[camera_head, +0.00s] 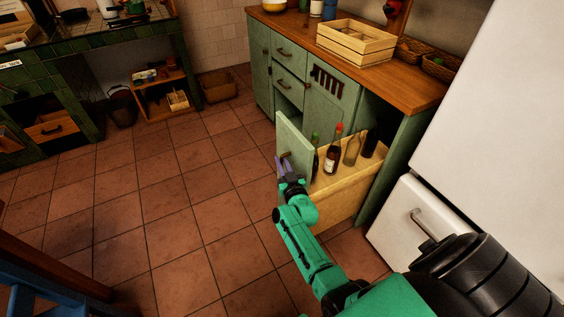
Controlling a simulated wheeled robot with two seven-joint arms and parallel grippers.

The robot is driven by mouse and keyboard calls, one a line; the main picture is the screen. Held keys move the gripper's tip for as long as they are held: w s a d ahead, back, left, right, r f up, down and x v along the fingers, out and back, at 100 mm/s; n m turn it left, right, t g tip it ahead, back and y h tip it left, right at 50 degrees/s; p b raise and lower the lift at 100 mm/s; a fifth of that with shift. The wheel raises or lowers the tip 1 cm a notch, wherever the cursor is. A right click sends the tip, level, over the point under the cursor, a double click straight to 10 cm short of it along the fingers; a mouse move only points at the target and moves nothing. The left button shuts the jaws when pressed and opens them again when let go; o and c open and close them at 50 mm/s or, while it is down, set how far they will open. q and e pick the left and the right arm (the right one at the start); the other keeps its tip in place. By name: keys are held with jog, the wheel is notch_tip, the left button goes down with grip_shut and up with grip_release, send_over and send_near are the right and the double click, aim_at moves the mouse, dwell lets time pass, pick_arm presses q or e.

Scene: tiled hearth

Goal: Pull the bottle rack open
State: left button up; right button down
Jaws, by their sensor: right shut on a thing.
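The bottle rack (338,197) is a pale wooden pull-out with a green front panel (294,139). It stands out from the green cabinet at the right, with several bottles upright in it, one dark with a red top (332,150). My right gripper (284,163) is at the outer face of the green front panel. It is shut on the rack's handle, which the fingers mostly hide. My green right arm reaches up from the bottom right. My left gripper is not in view.
The green cabinet (262,66) has a wooden top with a slatted crate (356,42). A white appliance (480,110) with a bar handle stands right of the rack. Tiled floor (150,210) is clear to the left. A blue stool-like thing (40,290) is at bottom left.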

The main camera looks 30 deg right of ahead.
jog(key=shift+f, duration=0.1)
jog(key=c, duration=1.2)
grip_release()
jog(key=shift+o, duration=0.2)
jog(key=shift+s, duration=0.1)
jog(key=p+v, duration=0.1)
jog(key=v, duration=1.3)
jog(key=shift+s+p, duration=0.15)
jog(key=shift+p, duration=0.25)
jog(key=shift+a, duration=0.1)
